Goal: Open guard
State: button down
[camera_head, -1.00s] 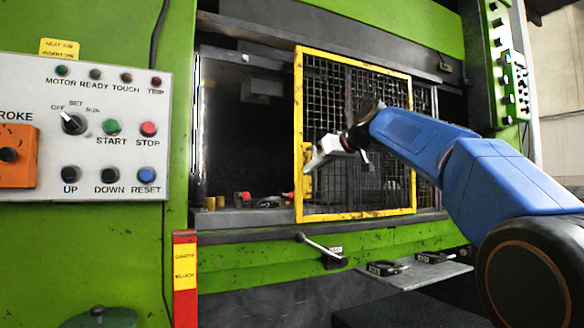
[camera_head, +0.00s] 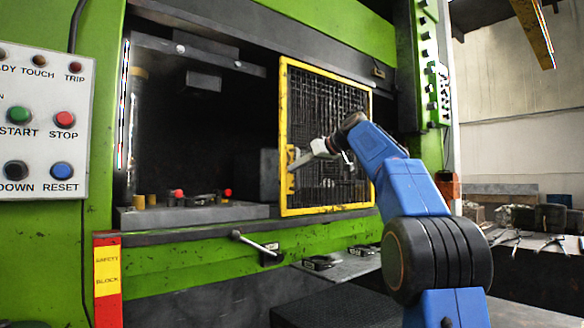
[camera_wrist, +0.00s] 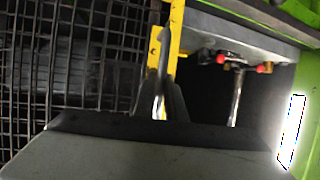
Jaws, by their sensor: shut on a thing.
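The guard is a yellow-framed black mesh panel (camera_head: 326,209) across the right part of the press opening. The left part of the opening is uncovered. My gripper (camera_head: 293,165) is at the guard's left upright, shut on the yellow handle (camera_head: 290,183) there. In the wrist view my gripper (camera_wrist: 166,98) has its fingers around a yellow bar (camera_wrist: 177,35), with the guard's mesh (camera_wrist: 75,60) to the left. The exact contact is partly hidden by the fingers.
A lever (camera_head: 255,243) sticks out below the opening. A control panel (camera_head: 42,125) is at left, above a red and yellow safety block (camera_head: 107,275). Red-tipped parts (camera_head: 178,196) lie on the press bed. A bench with tools (camera_head: 525,240) stands at right.

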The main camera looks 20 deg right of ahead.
dwell(0.3)
jog(key=c, duration=1.8)
grip_release()
jog(key=v, duration=1.7)
jog(key=shift+s+d, duration=0.1)
jog(key=shift+d, duration=0.1)
